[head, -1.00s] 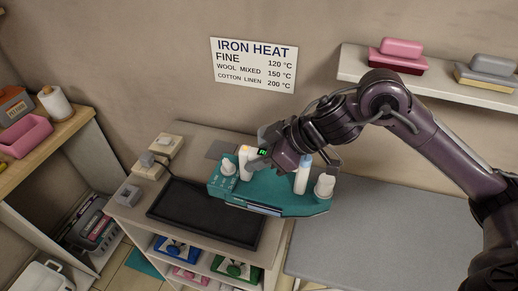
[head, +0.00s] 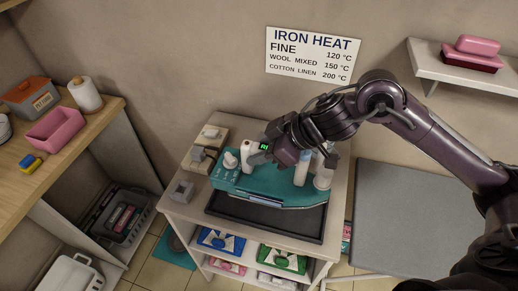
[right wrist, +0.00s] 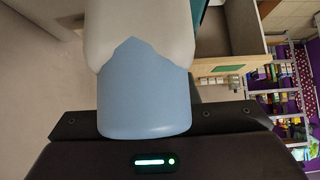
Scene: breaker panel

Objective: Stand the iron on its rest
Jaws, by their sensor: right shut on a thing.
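The iron (head: 265,188) has a teal body and a white handle with a light blue part. My right gripper (head: 298,160) is shut on the handle from above; the fingertips are partly hidden. In the right wrist view the handle's white and light blue end (right wrist: 145,100) fills the space before the gripper. The rest, a black tray (head: 255,223) on the cabinet top, lies under the iron, which hides its back part. The iron is level over it; I cannot tell whether they touch. My left gripper is not in view.
Small switch boxes (head: 198,160) and a grey block (head: 181,191) stand on the cabinet left of the iron. A grey board (head: 410,215) is at the right. A wooden shelf (head: 95,125) with a pink box (head: 55,128) is at the left.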

